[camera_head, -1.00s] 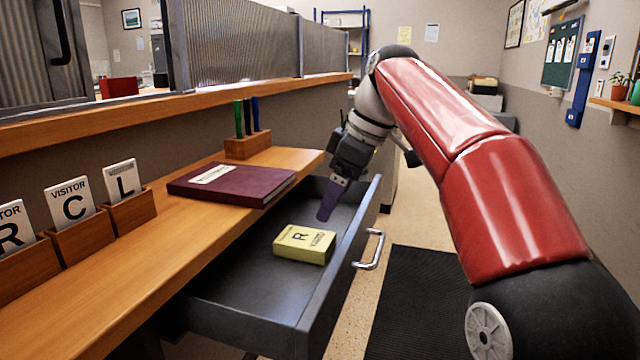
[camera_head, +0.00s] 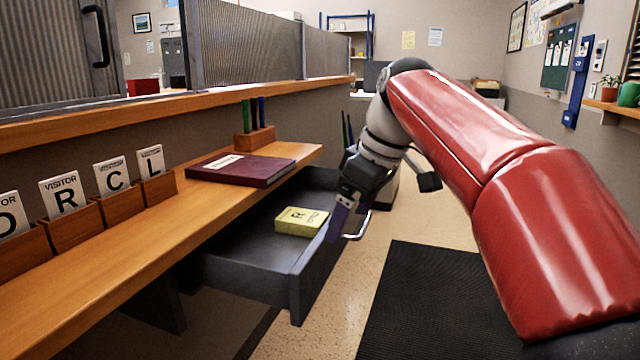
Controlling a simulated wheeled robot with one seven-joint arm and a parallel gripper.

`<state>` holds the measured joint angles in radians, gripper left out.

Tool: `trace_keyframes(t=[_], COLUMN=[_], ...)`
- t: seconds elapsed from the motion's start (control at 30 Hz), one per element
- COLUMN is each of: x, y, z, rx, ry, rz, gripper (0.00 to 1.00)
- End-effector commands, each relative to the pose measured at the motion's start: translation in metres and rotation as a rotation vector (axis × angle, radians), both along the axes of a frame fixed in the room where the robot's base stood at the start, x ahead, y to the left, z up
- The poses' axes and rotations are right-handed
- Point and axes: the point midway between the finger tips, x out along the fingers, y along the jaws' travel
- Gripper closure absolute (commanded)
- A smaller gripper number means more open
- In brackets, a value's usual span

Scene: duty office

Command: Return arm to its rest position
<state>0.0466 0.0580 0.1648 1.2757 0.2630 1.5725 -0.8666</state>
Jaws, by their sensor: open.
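My gripper (camera_head: 340,228) hangs at the right side of the open drawer, pointing down, in front of the drawer's handle (camera_head: 357,230). Its jaws are open and hold nothing that I can see; the fingers show almost edge-on. My red arm reaches in from the right. The dark grey drawer (camera_head: 245,275) is pulled out from under the wooden counter. A yellow box marked R (camera_head: 301,221) lies in the drawer, to the left of my gripper and apart from it.
On the counter (camera_head: 150,245) lie a maroon book (camera_head: 262,172), a wooden pen holder (camera_head: 255,139) and wooden holders with visitor cards (camera_head: 65,195). A black mat (camera_head: 430,300) lies on the floor at right. Open floor lies between drawer and mat.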

Motion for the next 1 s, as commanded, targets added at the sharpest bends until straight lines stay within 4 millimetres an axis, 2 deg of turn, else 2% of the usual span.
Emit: trace_keyframes(t=[0.17,0.37,0.6,0.7,0.83,1.0], x=[-0.027,-0.074,-0.155,-0.18,-0.2,-0.208], y=[-0.011,-0.036,-0.078,-0.09,-0.098,-0.101], z=[-0.015,-0.049,-0.13,-0.162,-0.191,-0.204], rx=[-0.019,-0.031,0.007,0.035,0.063,0.076], ry=[-0.005,-0.028,-0.083,-0.101,-0.115,-0.119], rz=[-0.149,-0.401,-0.78,-0.889,-0.978,-1.014], gripper=[0.1,0.1,0.1,0.1,0.1,0.1])
